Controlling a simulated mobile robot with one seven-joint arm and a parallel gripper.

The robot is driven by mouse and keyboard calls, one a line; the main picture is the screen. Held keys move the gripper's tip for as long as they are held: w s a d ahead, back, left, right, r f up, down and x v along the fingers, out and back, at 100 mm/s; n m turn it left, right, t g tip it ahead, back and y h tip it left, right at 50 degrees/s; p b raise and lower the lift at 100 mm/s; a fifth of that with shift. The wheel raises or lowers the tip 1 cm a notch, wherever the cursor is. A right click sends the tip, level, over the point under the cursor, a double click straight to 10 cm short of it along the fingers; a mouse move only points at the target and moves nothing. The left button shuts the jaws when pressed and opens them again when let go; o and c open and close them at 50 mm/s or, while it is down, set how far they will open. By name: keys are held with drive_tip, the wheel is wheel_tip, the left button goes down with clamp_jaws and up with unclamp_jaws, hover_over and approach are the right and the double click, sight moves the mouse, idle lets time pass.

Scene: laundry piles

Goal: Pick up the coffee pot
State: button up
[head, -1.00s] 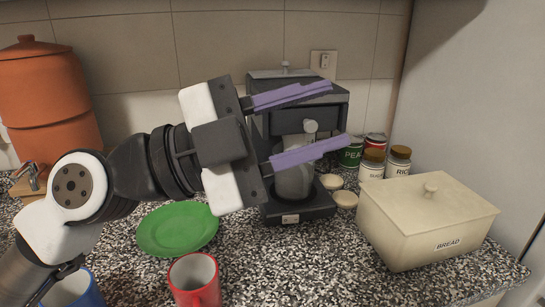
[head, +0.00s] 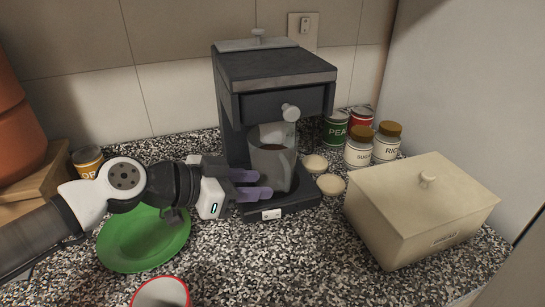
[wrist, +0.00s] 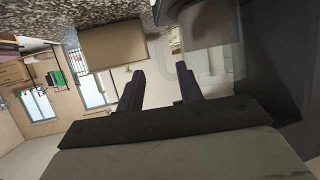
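The coffee pot (head: 273,165), a grey see-through vessel, stands upright on the base of the dark coffee machine (head: 275,68), under its overhang. My gripper (head: 256,183) is at the pot's lower left side, with its two purple fingers apart. The fingertips overlap the pot's lower edge in the head view; I cannot tell whether they touch it. In the wrist view my gripper (wrist: 160,83) shows a gap between the fingers with no object clearly in it. A grey translucent shape, likely the pot (wrist: 205,25), is beyond the right finger. The pot's handle is not clear.
Two small bowls (head: 330,185) sit right of the machine. Jars and cans (head: 358,147) stand behind the bread box (head: 420,210). The front middle counter is clear.

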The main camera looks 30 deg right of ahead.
sight(287, 191)
drive_tip(key=p+x, duration=0.1)
drive_tip(key=x, duration=0.7)
drive_tip(key=shift+d+r, duration=0.1)
drive_tip(key=shift+r, duration=0.05)
clamp_jaws()
drive_tip(key=shift+r, duration=0.1)
idle(1.2)
